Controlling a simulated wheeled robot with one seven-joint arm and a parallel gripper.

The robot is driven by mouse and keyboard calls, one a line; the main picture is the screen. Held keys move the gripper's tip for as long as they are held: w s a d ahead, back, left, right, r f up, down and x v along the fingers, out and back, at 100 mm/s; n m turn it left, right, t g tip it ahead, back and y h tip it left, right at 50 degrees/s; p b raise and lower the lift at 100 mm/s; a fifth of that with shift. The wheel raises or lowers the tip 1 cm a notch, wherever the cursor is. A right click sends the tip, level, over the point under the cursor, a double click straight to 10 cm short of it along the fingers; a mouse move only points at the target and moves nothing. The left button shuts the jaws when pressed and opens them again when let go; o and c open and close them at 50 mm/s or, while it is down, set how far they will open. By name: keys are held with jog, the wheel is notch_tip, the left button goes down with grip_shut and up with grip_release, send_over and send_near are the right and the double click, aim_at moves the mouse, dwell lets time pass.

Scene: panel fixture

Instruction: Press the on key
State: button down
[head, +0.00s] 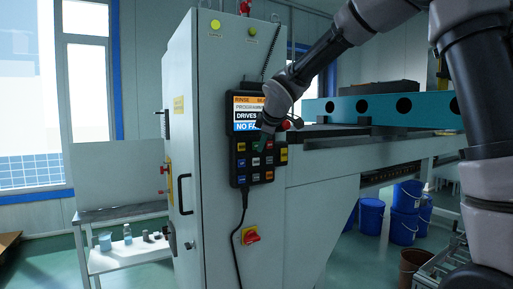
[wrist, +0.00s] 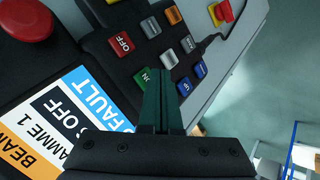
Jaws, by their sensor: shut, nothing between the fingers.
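The black hand-held control panel (head: 238,165) hangs on the front of the grey cabinet, with a screen above several coloured keys. In the wrist view, the green on key (wrist: 143,77) is partly hidden behind my fingertips, with only part of its lettering showing. The red OFF key (wrist: 121,43) is beside it to the upper left. My gripper (wrist: 160,76) is shut and empty, its green fingers pointing at the keypad. In the head view, my gripper (head: 263,143) is in front of the upper keys. I cannot tell whether the fingertips touch the on key.
A large red button (wrist: 25,18) stands out from the panel beside the screen (wrist: 75,125). A red and yellow rotary switch (head: 250,236) is on the cabinet (head: 215,130) below. A cable (head: 241,215) hangs from the panel. A teal beam (head: 390,108) lies to the right.

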dwell(0.4)
jog(key=shift+w+a, duration=0.25)
jog(key=shift+w, duration=0.1)
jog(key=shift+w+a, duration=0.2)
jog(key=shift+w, duration=0.15)
dwell(0.7)
jog(key=shift+s, duration=0.15)
jog(key=shift+s+d, duration=0.45)
jog(key=shift+s, duration=0.1)
jog(key=shift+s+d, duration=0.7)
jog(key=shift+s, duration=0.35)
jog(key=shift+s+d, duration=0.7)
jog(key=shift+s, duration=0.35)
